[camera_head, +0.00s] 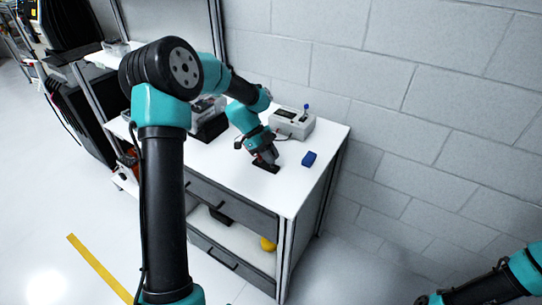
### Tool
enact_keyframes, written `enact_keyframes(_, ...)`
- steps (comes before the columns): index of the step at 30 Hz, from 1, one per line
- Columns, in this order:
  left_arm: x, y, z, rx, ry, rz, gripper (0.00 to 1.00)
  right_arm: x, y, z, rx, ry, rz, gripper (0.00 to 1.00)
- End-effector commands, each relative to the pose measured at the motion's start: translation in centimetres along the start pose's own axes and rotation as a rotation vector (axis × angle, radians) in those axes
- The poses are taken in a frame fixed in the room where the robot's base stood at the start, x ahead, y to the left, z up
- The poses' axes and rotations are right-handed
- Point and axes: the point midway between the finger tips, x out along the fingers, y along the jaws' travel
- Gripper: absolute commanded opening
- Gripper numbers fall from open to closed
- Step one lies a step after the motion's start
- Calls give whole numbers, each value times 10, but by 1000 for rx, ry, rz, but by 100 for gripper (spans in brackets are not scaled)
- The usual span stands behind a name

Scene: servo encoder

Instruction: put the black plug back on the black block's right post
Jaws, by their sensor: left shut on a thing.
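The black block (266,169) lies flat on the white cabinet top, below the fingers of my left gripper (265,158). My left gripper points down and is shut on the black plug, right above the block. The plug is too small and dark to make out apart from the fingers and the block. The block's posts cannot be told apart, and I cannot tell whether the plug touches one. My right arm (500,284) is at the lower right corner, with its gripper out of the frame.
A small blue block (309,159) lies to the right of the black block. A white box (293,123) with a blue-topped stick stands behind, near the brick wall. A grey-and-black device (209,122) stands at left behind my arm. The front right of the top (290,190) is clear.

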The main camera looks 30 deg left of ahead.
Motion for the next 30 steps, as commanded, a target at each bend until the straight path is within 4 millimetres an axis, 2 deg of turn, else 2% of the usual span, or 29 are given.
enact_keyframes(28, 2, 0, 2, 0, 0, 0, 0, 0, 0, 0, 0, 0, 0, 61)
enact_keyframes(29, 3, 0, 2, 0, 0, 0, 18, 0, 0, 0, 0, 0, 0, 61)
enact_keyframes(30, 3, 0, 2, 0, 0, 0, 22, 0, 0, 0, 0, 0, 0, 61)
